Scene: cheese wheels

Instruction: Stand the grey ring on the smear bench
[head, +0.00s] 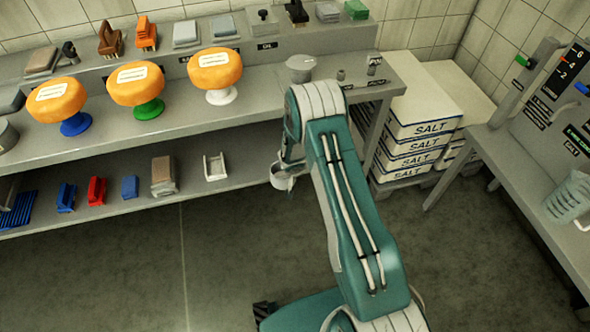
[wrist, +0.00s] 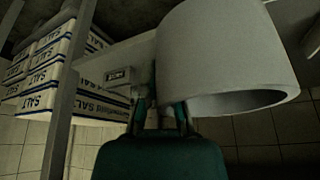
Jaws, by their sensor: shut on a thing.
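The grey ring (head: 281,181) is a short, open, pale grey cylinder. It hangs in the air in front of the long grey bench (head: 272,97), below the level of its top. In the wrist view the ring (wrist: 215,60) fills the upper right, tilted, with its open end toward the lower right. My gripper (wrist: 160,112) is shut on the ring's wall at its left side. In the head view the fingers are too small to make out. I cannot read a label that names the smear bench.
Three orange cheese wheels (head: 217,69) on coloured stands line the long bench. A grey round pot (head: 300,67) and small weights sit near its right end. A lower shelf holds brushes and blocks. Stacked salt boxes (head: 415,120) stand right of it; another bench (head: 540,180) is farther right.

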